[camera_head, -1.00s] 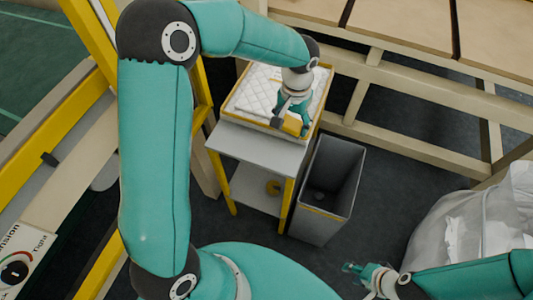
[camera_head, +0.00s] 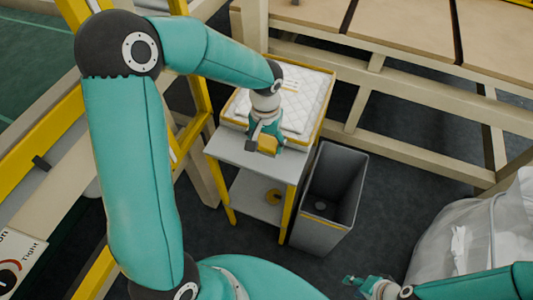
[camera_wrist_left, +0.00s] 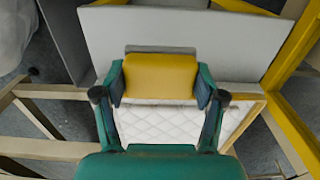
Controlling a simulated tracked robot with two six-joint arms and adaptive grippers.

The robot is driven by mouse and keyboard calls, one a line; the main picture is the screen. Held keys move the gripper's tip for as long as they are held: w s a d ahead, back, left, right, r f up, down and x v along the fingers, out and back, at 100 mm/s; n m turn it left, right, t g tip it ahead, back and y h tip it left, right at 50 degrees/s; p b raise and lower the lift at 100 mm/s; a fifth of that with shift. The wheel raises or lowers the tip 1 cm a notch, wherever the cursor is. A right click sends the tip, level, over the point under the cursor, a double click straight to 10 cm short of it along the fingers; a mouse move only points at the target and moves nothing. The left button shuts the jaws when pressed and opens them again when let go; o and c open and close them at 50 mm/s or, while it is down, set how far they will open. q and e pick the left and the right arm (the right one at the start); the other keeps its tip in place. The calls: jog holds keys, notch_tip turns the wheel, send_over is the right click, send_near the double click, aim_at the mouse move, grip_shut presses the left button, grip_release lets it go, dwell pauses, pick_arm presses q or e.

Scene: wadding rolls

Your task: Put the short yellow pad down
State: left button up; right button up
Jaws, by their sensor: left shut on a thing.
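My left gripper (camera_head: 266,146) is shut on the short yellow pad (camera_head: 268,144), above the side table between its grey top and the quilted white pad. In the left wrist view the short yellow pad (camera_wrist_left: 160,76) sits between both fingers, its broad face toward the camera. The side table's grey top (camera_head: 237,150) is bare in front of the gripper. It also shows in the left wrist view (camera_wrist_left: 230,40). Whether the yellow pad touches anything below cannot be told. My right gripper (camera_head: 356,282) is low at the bottom right, its fingers small and unclear.
A yellow-edged tray (camera_head: 323,95) with a quilted white pad (camera_head: 300,95) stands at the back of the table. A grey open bin (camera_head: 322,235) stands just right. A yellow roll (camera_head: 273,196) lies on the lower shelf. A clear plastic bag (camera_head: 450,240) stands at the right.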

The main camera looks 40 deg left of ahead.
aim_at(266, 160)
pick_arm(q)
jog(key=shift+f, duration=2.95)
jog(key=shift+f+b, duration=0.15)
jog(key=shift+b, duration=0.15)
jog(key=o, duration=1)
notch_tip(266, 160, up, 12)
jog(key=shift+r+p, duration=0.2)
jog(key=shift+p, duration=0.35)
